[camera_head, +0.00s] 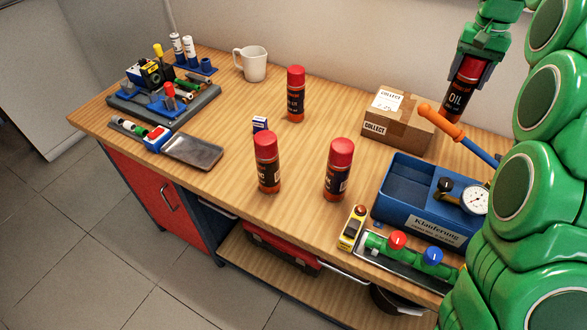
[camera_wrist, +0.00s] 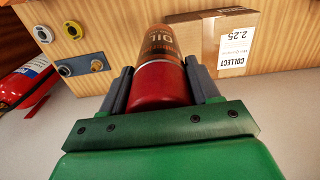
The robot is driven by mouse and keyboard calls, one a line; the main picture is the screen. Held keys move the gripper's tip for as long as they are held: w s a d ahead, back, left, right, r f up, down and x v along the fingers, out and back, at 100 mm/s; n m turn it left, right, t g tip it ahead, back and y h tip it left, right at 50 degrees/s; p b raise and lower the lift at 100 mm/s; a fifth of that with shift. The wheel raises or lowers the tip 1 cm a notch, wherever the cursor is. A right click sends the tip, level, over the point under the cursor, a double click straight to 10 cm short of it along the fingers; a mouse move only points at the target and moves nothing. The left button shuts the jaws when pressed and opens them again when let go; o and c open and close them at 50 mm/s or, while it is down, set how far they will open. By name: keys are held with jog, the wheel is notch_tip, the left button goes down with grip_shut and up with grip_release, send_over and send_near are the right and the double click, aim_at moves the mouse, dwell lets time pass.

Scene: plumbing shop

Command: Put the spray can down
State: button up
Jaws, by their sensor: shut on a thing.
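My gripper (camera_head: 474,66) is shut on a spray can (camera_head: 459,95) marked OIL, at the upper right in the head view. The can is dark with a red cap and an orange base, and tilts slightly. Its lower end is at the cardboard box (camera_head: 398,119), which may hide part of it; I cannot tell whether it touches the bench (camera_head: 215,185). In the wrist view my fingers (camera_wrist: 160,82) sit on both sides of the can's red cap (camera_wrist: 160,84). Three similar red-capped cans stand upright on the bench: one at the back (camera_head: 295,95), two nearer the front (camera_head: 267,163) (camera_head: 338,171).
A blue crate (camera_head: 405,191) with a gauge and an orange-handled tool stands at the right, a valve tray (camera_head: 412,262) before it. A white mug (camera_head: 251,64) and a tool board (camera_head: 190,107) are at the left. Bare bench lies between the cans and box.

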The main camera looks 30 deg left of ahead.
jog(key=s+a+f, duration=0.1)
jog(key=s+a, duration=0.5)
jog(key=a, duration=0.5)
jog(key=s+a+f+n, duration=0.1)
jog(key=s+a, duration=0.4)
jog(key=a, duration=0.6)
jog(key=s+a+f+n, duration=0.1)
jog(key=s+a, duration=0.5)
jog(key=a, duration=0.6)
jog(key=shift+s+f, duration=0.3)
jog(key=shift+f, duration=5.85)
jog(key=o, duration=1.2)
jog(key=shift+o, duration=0.2)
notch_tip(320, 180, up, 12)
